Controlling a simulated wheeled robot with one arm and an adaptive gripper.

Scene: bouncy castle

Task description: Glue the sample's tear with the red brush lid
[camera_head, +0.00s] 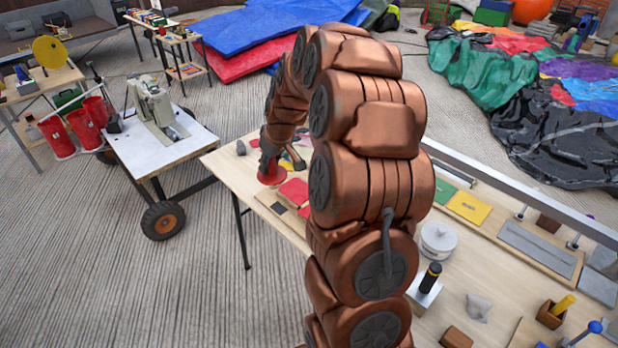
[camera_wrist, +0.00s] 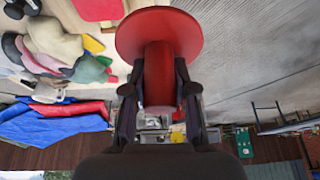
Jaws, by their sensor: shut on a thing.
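My gripper (camera_wrist: 160,92) is shut on the stem of a red lid with a wide round disc (camera_wrist: 160,34); no brush shows. In the head view my gripper (camera_head: 270,150) is over the table's far left end, partly hidden by my arm. The red lid (camera_head: 271,176) shows below it, close above or at the tabletop; I cannot tell if it touches. A red sample piece (camera_head: 293,191) lies just right of the lid, by a wooden board (camera_head: 267,196) with a dark square. I cannot make out a tear.
The worktable (camera_head: 228,163) also holds a white round pot (camera_head: 438,241), a yellow sheet (camera_head: 468,207), a grey plate (camera_head: 538,248) and a black-and-yellow cylinder (camera_head: 430,277). My arm hides the table's middle.

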